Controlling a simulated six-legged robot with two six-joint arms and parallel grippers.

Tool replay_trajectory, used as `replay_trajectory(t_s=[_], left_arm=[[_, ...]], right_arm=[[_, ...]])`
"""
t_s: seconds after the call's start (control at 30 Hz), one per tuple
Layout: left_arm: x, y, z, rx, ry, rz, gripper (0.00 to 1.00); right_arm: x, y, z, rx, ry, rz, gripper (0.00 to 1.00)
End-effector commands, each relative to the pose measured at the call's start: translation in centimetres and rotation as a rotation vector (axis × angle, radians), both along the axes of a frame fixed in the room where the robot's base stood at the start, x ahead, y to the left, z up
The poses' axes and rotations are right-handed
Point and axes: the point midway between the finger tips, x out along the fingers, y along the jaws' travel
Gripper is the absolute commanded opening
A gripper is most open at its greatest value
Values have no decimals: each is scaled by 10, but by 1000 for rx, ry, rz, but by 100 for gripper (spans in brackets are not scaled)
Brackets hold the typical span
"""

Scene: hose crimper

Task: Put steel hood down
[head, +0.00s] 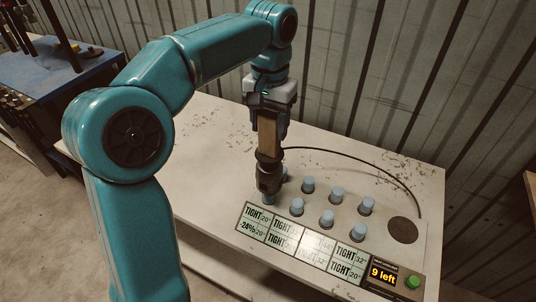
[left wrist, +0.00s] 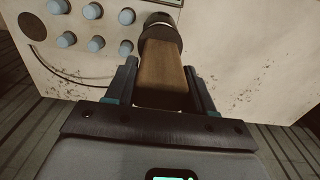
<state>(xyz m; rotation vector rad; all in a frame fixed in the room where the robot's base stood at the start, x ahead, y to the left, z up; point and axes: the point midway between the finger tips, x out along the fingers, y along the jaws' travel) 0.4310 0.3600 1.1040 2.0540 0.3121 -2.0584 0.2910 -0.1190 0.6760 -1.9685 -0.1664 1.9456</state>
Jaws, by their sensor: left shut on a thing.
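The steel hood (head: 268,177) is a dark metal cylinder at the lower end of a brown wooden-looking handle (head: 268,130). My left gripper (head: 268,112) is shut on this handle from above, and the tool hangs nearly upright. In the left wrist view the handle (left wrist: 163,75) sits between both fingers, with the hood (left wrist: 160,30) beyond. My right gripper is not in view.
Several other blue pegs (head: 327,218) stand on the pale worktable (head: 215,140). A label panel (head: 300,243), a "9 left" display (head: 383,274) and a green button (head: 413,282) lie in front. A black cable (head: 375,165) arcs right towards a dark disc (head: 403,230). A corrugated wall (head: 400,80) stands behind.

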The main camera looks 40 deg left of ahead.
Motion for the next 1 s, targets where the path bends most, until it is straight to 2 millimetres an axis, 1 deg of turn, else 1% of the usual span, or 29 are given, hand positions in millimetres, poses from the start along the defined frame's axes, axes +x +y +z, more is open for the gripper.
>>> replay_trajectory(t_s=[0.03, 0.1, 0.27, 0.4, 0.47, 0.53, 0.77, 0.9, 0.93, 0.97, 1.0], left_arm=[[-1, 1, -12, 0, 1, 2, 0], [-1, 1, -21, -1, -1, 2, 0], [-2, 3, -35, 0, -1, 4, 0], [-2, 3, -58, 0, 1, 4, 0], [-2, 3, -64, -1, 0, 3, 0], [-1, 3, -68, 0, -2, 4, 0], [-1, 3, -68, 0, -3, 4, 0], [-1, 3, -72, 0, -2, 3, 0], [-1, 3, -71, -1, -1, 3, 63], [-1, 3, -71, -1, -1, 3, 73], [-1, 3, -71, -1, -1, 3, 79]], right_arm=[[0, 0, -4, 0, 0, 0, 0], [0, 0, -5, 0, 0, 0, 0], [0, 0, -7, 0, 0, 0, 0], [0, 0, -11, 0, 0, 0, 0], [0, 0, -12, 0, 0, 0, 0], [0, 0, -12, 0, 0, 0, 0], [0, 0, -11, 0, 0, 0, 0], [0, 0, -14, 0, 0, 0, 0], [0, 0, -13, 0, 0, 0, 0], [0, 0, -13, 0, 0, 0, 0], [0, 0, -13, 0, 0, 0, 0]])
